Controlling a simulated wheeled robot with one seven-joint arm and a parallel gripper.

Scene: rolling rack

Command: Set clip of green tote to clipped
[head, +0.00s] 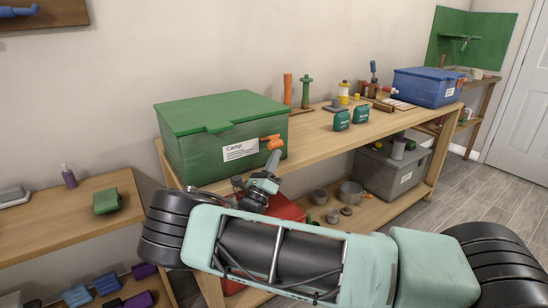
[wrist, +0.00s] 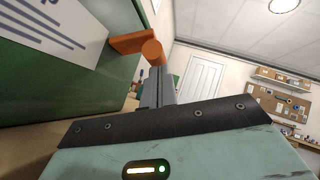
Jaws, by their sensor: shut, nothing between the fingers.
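The green tote (head: 200,155) stands on the left end of the wooden rack's top shelf, with its green lid (head: 215,112) on and a white "Camp" label on its front. Its orange clip (head: 272,141) sticks out from the front near the right corner. In the wrist view the orange clip (wrist: 135,43) shows close up beside the tote wall (wrist: 95,75). My gripper (head: 272,160) is shut and empty, its fingers just below the clip. In the wrist view the fingertips (wrist: 155,72) reach up to the clip's round end; whether they touch it I cannot tell.
A blue tote (head: 425,90) stands at the shelf's far right end. Two teal boxes (head: 342,121) and several bottles and tools lie between. A grey tote (head: 390,172), pots and a red container (head: 285,208) are on the shelf below, partly behind my arm.

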